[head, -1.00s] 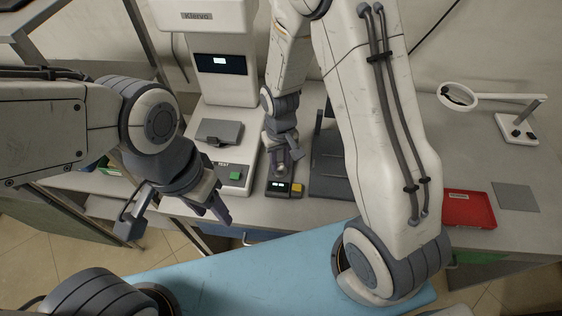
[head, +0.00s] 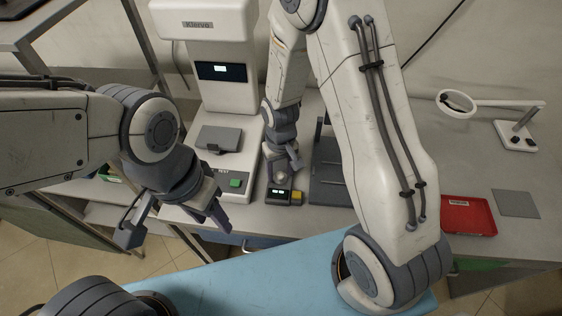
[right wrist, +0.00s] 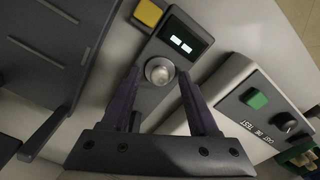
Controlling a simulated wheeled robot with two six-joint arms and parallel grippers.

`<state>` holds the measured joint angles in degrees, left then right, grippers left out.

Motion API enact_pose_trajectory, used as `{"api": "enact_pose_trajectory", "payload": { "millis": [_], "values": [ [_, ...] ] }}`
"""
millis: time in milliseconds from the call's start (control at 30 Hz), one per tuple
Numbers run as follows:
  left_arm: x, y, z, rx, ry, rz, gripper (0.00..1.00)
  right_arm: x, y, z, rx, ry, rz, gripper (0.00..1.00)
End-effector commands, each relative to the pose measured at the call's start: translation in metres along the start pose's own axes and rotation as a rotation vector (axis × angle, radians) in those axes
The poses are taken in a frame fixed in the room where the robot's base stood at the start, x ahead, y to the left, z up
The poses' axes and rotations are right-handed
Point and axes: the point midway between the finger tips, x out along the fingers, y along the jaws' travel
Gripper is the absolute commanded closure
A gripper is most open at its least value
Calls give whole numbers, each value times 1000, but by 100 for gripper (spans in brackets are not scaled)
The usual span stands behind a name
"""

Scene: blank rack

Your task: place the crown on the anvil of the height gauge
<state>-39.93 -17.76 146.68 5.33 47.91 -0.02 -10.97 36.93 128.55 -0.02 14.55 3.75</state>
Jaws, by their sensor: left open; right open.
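The height gauge (head: 283,195) is a dark block with a small lit display and a yellow button on the bench. In the right wrist view, the gauge (right wrist: 187,45) carries a small rounded, shiny pale piece (right wrist: 160,71), apparently the crown on the anvil; I cannot clearly separate the two. My right gripper (head: 284,165) is open just above the gauge; in the right wrist view its fingers (right wrist: 157,88) stand apart on either side of the pale piece, with no clear contact. My left gripper (head: 216,216) is open and empty in front of the bench edge.
A white machine (head: 230,80) with a green button stands left of the gauge. A dark grey rack or tray (head: 332,172) is close on the right. Further right are a red tray (head: 468,214), a grey plate (head: 516,203) and a ring lamp (head: 458,103).

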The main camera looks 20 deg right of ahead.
Motion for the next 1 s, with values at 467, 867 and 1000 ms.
{"api": "enact_pose_trajectory", "payload": {
  "millis": [467, 867, 1000],
  "values": [
    [3, 0, 0, 0, 0, 0, 50, -92, 0, -2, -1, 8, -1, 39],
    [3, 0, 0, 0, 0, 0, 50, -147, -35, 29, -108, 17, -14, 39],
    [3, 0, 0, 0, 0, 0, 50, -177, -75, 88, -276, 31, -41, 39]
  ]
}}
